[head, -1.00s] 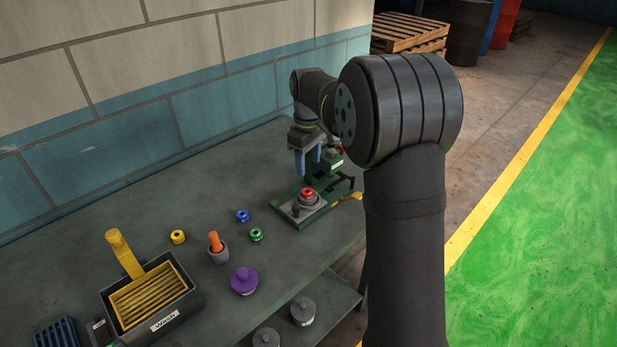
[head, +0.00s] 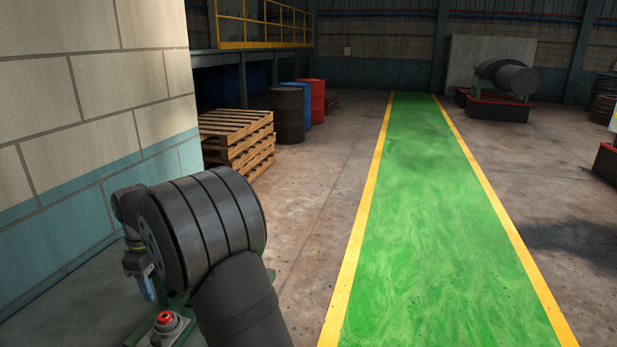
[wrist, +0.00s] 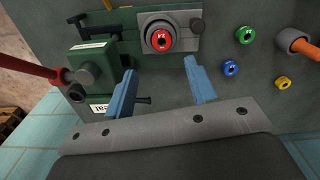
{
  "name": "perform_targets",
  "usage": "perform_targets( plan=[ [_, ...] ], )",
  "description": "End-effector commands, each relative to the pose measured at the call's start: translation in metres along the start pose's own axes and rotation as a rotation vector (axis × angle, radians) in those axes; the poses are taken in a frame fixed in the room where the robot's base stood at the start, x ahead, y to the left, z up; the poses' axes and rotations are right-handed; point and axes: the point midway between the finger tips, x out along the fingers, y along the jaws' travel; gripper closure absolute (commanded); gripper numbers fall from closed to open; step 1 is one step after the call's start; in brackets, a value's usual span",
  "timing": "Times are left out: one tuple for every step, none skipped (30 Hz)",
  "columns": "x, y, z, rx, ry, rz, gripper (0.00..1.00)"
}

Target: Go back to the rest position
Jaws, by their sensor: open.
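My gripper (wrist: 162,92) is open and empty in the wrist view, its two blue fingers spread apart. It also shows small at the lower left of the head view (head: 146,288), partly hidden by my own arm. Below it is a green press-like fixture (wrist: 117,48) on the bench. A red ring-shaped part (wrist: 160,37) sits on the fixture's round grey seat. It also shows at the bottom of the head view (head: 166,321). The fingers are apart from the fixture and the red part.
On the grey bench (wrist: 215,110) lie a green ring (wrist: 245,35), a blue ring (wrist: 230,68) and a yellow ring (wrist: 281,82). An orange peg (wrist: 303,46) stands beyond them. A red lever (wrist: 35,68) sticks out at the left. A wall (head: 85,110) rises behind the bench.

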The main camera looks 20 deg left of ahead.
Motion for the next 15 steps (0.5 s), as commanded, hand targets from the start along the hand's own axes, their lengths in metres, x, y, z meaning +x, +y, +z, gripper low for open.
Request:
perform_targets(
  plan=[
    [0.011, 0.0, 0.001, 0.0, -0.003, -0.002, 0.48],
    [0.017, 0.0, 0.0, 0.0, -0.002, -0.002, 0.48],
    [0.025, -0.001, 0.001, 0.0, -0.003, -0.003, 0.48],
    [0.032, -0.001, 0.001, 0.0, -0.003, -0.003, 0.48],
    [0.037, 0.0, 0.0, 0.0, -0.002, -0.002, 0.48],
    [0.045, -0.001, 0.001, 0.0, -0.003, -0.002, 0.48],
    [0.051, -0.001, 0.001, 0.0, -0.002, -0.002, 0.48],
    [0.057, -0.001, 0.001, 0.0, -0.003, -0.002, 0.48],
    [0.064, 0.0, 0.0, 0.0, -0.002, -0.002, 0.48],
    [0.069, 0.0, 0.0, 0.0, -0.002, -0.002, 0.48],
    [0.073, 0.0, 0.0, 0.0, -0.002, -0.002, 0.48],
    [0.079, 0.0, 0.0, 0.0, -0.001, -0.001, 0.48],
    [0.083, 0.0, 0.0, 0.0, -0.002, -0.002, 0.48],
    [0.087, 0.0, 0.0, 0.0, -0.002, -0.002, 0.48],
    [0.091, 0.0, 0.0, 0.0, -0.001, -0.001, 0.48]
  ],
)
